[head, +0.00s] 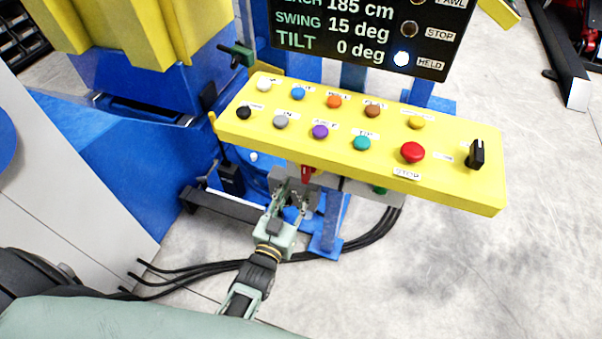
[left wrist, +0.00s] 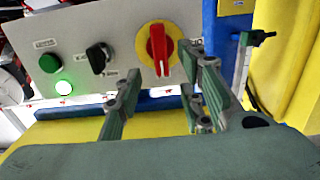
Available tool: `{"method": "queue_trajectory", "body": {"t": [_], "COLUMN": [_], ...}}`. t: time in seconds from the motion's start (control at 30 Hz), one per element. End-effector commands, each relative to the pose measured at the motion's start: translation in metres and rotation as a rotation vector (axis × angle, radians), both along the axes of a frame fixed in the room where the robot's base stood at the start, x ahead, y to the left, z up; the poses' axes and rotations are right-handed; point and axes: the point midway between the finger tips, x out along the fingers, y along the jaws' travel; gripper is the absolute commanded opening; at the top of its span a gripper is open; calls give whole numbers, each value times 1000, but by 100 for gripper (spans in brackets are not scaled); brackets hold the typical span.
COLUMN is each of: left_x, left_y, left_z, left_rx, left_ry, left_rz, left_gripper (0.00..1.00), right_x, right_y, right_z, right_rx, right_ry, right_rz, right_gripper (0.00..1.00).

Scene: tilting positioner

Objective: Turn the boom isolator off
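A red rotary handle on a round yellow plate (left wrist: 158,45), which looks like the boom isolator, is on a grey panel (left wrist: 105,25) in the left wrist view. Its red grip runs roughly up and down in that picture. In the head view its red part (head: 306,175) shows just under the yellow console, partly hidden by my gripper. My left gripper (head: 294,190) is in front of it. In the left wrist view the fingers (left wrist: 163,88) are apart and empty, one on each side of the handle's lower end, with no clear contact. My right gripper is not in view.
The grey panel also has a black knob (left wrist: 98,58), a green button (left wrist: 50,63) and a lit green lamp (left wrist: 64,88). The yellow console (head: 450,180) with several buttons overhangs the gripper. Black cables (head: 350,245) lie on the floor. A display (head: 370,35) reads TILT 0 deg.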

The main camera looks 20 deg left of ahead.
Motion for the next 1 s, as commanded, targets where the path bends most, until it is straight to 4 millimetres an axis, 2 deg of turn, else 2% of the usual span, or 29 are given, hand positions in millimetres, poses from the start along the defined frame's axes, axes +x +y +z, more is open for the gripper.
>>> {"method": "queue_trajectory", "body": {"t": [0.13, 0.3, 0.53, 0.7, 0.87, 1.0], "left_x": [18, 47, 72, 77, 76, 76], "left_y": [-1, -2, -3, -3, -3, -3], "left_z": [4, 3, 2, 1, 1, 1], "left_rx": [0, -1, -1, -1, -1, -1], "left_ry": [-7, -6, -3, -1, -1, -1], "left_rz": [1, 1, 0, 0, 0, 0], "left_gripper": [36, 36, 36, 36, 36, 25], "right_x": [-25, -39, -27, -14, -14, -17], "right_y": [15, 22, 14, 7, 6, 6], "right_z": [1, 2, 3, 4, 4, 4], "right_rx": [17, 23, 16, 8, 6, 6], "right_ry": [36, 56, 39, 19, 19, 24], "right_rz": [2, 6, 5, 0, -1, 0], "right_gripper": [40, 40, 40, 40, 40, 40]}}
